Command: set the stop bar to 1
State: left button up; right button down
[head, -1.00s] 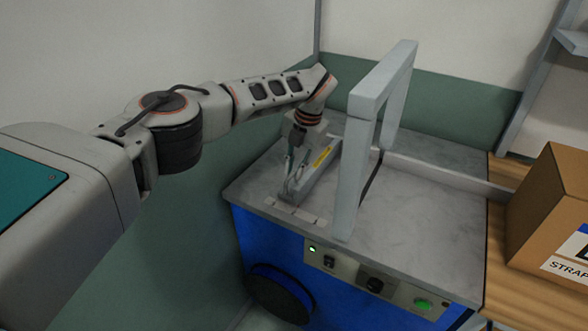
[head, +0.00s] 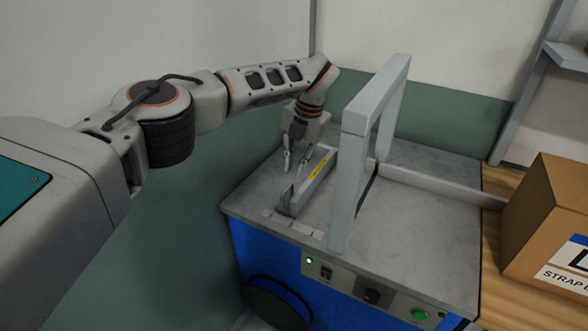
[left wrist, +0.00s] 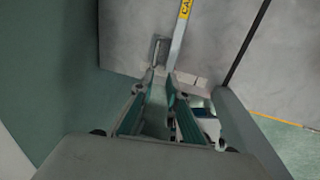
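The stop bar (head: 306,186) is a grey bar with a yellow label, lying on the machine's top left of the arch. A small upright grey tab (head: 286,198) stands at its near end. In the left wrist view the stop bar (left wrist: 178,42) runs away from the fingers, with the tab (left wrist: 159,50) beside its end. My left gripper (head: 296,172) is above and behind the tab, apart from it. Its fingers (left wrist: 160,77) are a little apart with nothing between them. Pale marker plates (head: 294,222) lie at the front edge; their numbers are unreadable. My right gripper is out of view.
A grey arch (head: 356,150) stands just right of the bar. The blue machine's front has a control panel (head: 370,292) with a green button. A cardboard box (head: 535,215) sits on a wooden surface at right. The grey top is clear right of the arch.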

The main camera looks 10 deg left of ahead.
pick_arm(q)
jog(key=shift+r, duration=0.25)
dwell(0.4)
notch_tip(320, 180, up, 12)
jog(key=d, duration=0.2)
jog(key=shift+s+d, duration=0.2)
jog(key=shift+s, duration=0.2)
jog(key=shift+f, duration=0.1)
